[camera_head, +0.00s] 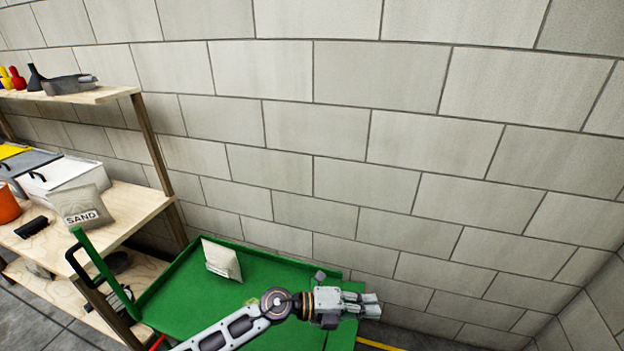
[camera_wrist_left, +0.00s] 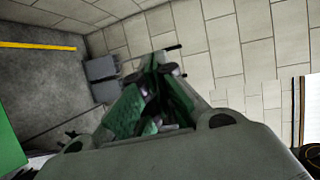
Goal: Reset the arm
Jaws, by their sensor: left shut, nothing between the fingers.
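My left arm reaches in from the bottom of the head view, stretched to the right over a green trailer bed. My left gripper (camera_head: 370,305) is at its end, near the bed's right edge, with its fingers together and nothing held. In the left wrist view the gripper (camera_wrist_left: 165,62) points away from the camera toward the block wall, its fingers close together. My right gripper is in neither view.
The green trailer (camera_head: 185,300) stands against the block wall, with a white filter-like block (camera_head: 222,260) on it. A wooden shelf (camera_head: 130,205) at left holds a sand bag (camera_head: 82,207) and a white box (camera_head: 60,175). A yellow floor line (camera_wrist_left: 38,45) lies on open floor.

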